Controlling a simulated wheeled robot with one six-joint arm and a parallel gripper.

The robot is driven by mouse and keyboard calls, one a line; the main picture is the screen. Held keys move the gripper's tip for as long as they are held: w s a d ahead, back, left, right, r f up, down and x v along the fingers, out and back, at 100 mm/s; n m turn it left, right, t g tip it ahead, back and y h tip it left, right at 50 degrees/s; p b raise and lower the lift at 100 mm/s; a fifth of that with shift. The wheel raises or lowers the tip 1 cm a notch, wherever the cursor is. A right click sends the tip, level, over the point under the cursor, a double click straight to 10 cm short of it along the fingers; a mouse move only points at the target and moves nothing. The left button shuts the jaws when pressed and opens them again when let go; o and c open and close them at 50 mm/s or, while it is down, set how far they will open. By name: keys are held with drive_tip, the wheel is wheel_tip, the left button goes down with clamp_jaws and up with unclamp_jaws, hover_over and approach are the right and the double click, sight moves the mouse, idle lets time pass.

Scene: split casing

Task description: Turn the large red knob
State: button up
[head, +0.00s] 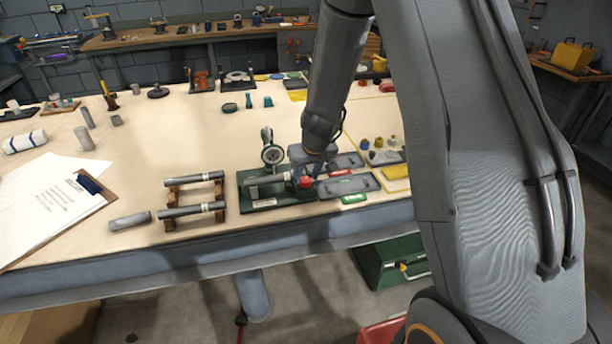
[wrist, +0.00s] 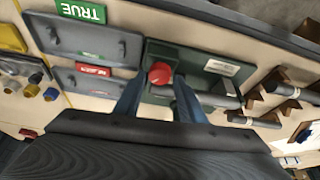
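The large red knob (wrist: 160,73) sits on a dark green fixture (wrist: 188,58) in the wrist view. In the head view the red knob (head: 305,182) shows at the fixture's right part, by a grey shaft. My gripper (wrist: 158,92) has its two blue-grey fingers apart, one on each side below the knob in the wrist view. The knob shows in the gap between the fingertips. I cannot tell whether the fingers touch it. In the head view my gripper (head: 306,172) comes down over the fixture from above, and the arm hides part of it.
A round dial gauge (head: 271,154) stands behind the fixture. Grey trays (head: 348,184) with red and green labels lie to its right. Grey shafts on brown stands (head: 190,210) lie to its left. The middle of the bench (head: 190,120) is mostly clear.

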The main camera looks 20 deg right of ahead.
drive_tip(key=p+v, duration=0.2)
drive_tip(key=v, duration=0.4)
drive_tip(key=shift+s+r, duration=0.1)
drive_tip(key=s+r+g+b, duration=0.1)
drive_tip(key=s+b, duration=0.2)
drive_tip(key=s, duration=0.8)
drive_tip(key=s+r+m+g+b, duration=0.1)
drive_tip(key=s+b, duration=0.3)
drive_tip(key=s, duration=0.8)
drive_tip(key=shift+r+g, duration=0.25)
drive_tip(key=shift+g, duration=0.25)
drive_tip(key=shift+d, duration=0.15)
